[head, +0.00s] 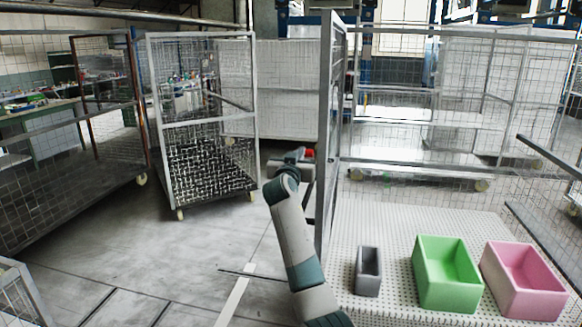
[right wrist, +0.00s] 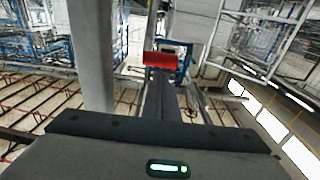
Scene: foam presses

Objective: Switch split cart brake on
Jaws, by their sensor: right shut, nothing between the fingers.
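The split cart is likely the grey mesh-sided cart at right, with a tall post (head: 328,120) and a perforated deck (head: 395,215). A small red part (head: 308,153), perhaps the brake handle, shows beside that post. It appears larger in the right wrist view (right wrist: 171,60), straight beyond my fingers. My right gripper (head: 292,157) is shut and empty at the post, close to the red part. Its fingers also show in the right wrist view (right wrist: 165,95). I cannot tell whether they touch the red part. My left gripper is not in view.
A grey bin (head: 368,272), a green bin (head: 447,275) and a pink bin (head: 524,282) stand on the perforated deck. Another mesh cart (head: 208,120) stands at back left, and a long one (head: 75,195) at far left. The floor between is open.

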